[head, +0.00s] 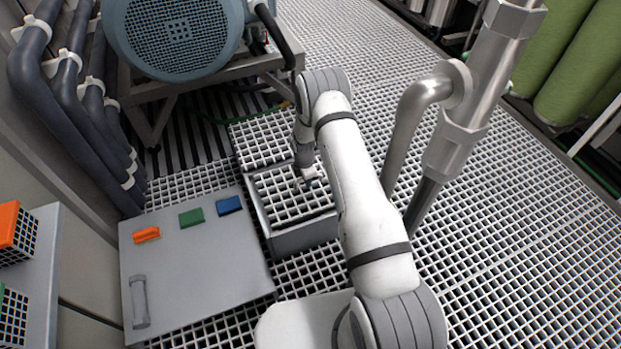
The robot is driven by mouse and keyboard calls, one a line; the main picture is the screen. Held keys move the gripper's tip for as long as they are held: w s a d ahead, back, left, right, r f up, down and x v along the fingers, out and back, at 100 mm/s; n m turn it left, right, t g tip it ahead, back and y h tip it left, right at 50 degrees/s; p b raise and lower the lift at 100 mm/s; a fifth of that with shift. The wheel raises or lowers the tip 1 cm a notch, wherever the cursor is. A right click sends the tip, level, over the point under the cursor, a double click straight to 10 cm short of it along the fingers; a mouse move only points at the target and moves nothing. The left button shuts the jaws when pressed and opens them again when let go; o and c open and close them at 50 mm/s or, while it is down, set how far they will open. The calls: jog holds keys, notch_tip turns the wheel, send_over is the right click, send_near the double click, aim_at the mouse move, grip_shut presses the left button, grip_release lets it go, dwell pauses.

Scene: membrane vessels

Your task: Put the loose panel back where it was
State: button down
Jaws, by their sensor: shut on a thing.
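My gripper (307,183) is small in the picture and partly hidden by my arm. It points down over a grey-walled square (305,237) with white grating inside. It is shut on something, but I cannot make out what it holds. A separate square of white grating (262,142) with a dark edge lies just behind, next to a dark striped area of floor (185,140). I cannot tell which piece is the loose panel, or whether either piece touches my gripper.
A grey flat surface (200,270) with a handle (138,302) and orange (147,235), green (191,217) and blue (230,205) pieces lies at left. A motor (175,35) stands behind. A metal pipe (465,110) rises at right. Open grating floor (540,235) extends right.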

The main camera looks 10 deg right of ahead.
jog(key=shift+f+b, duration=0.4)
jog(key=shift+f, duration=0.1)
jog(key=c, duration=1.4)
grip_release()
jog(key=shift+o, duration=0.2)
jog(key=r+p, duration=0.1)
jog(key=r, duration=0.4)
jog(key=r+p, duration=0.1)
jog(key=r, duration=0.1)
jog(key=shift+a+r+p, duration=0.25)
jog(key=shift+r+p, duration=0.1)
jog(key=shift+r, duration=0.05)
jog(key=shift+r, duration=0.1)
